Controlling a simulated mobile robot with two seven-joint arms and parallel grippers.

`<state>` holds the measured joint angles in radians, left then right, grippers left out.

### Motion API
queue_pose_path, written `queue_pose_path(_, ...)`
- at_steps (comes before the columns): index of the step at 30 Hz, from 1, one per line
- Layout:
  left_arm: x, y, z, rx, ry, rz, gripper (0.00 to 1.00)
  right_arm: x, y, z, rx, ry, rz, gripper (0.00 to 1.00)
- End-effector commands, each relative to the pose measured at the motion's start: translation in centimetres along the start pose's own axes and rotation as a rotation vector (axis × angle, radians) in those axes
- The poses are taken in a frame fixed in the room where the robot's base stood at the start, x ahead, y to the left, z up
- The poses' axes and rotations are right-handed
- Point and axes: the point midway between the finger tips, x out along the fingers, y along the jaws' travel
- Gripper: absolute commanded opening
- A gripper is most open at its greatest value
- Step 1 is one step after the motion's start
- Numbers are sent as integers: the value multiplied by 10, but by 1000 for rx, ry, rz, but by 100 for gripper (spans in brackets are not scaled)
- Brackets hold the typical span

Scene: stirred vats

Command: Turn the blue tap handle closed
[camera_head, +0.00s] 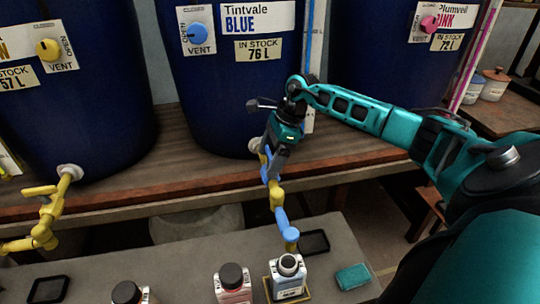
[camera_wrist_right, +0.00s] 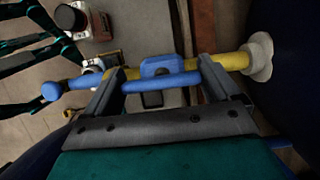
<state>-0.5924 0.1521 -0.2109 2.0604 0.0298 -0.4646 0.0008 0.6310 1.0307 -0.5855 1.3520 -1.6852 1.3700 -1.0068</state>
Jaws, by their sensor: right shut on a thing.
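The tap on the Tintvale Blue vat (camera_head: 215,110) has a yellow pipe and a blue spout (camera_head: 283,225) that slants down toward a bottle. My right gripper (camera_head: 271,160) reaches down to the tap from above and partly hides the blue tap handle (camera_head: 265,167). In the right wrist view, the blue handle (camera_wrist_right: 160,84) lies as a bar between the two fingers (camera_wrist_right: 161,76), which are shut on its ends. The bar runs roughly along the yellow pipe (camera_wrist_right: 232,62). My left gripper is not in view.
An open bottle (camera_head: 289,276) stands in a square frame under the spout. Other bottles with dark caps (camera_head: 233,282), a teal block (camera_head: 353,276) and a dark tray (camera_head: 314,243) are on the grey bench. A yellow tap (camera_head: 50,215) juts out at left.

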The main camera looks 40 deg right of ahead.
Motion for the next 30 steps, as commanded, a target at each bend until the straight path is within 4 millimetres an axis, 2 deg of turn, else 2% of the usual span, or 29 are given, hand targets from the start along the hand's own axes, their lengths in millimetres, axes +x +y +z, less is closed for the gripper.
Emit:
queue_pose_path(1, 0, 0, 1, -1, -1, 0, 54, 0, 0, 0, 0, 0, 0, 67)
queue_pose_path(4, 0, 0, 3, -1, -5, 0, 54, 0, 0, 0, 1, 0, 0, 59)
queue_pose_path(14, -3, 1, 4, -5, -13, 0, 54, -1, 0, 0, 50, 1, -20, 59)
queue_pose_path(20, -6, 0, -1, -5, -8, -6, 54, -3, 1, 1, 163, 1, -67, 59)
queue_pose_path(30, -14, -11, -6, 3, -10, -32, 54, -3, 1, 1, 449, 0, -186, 59)
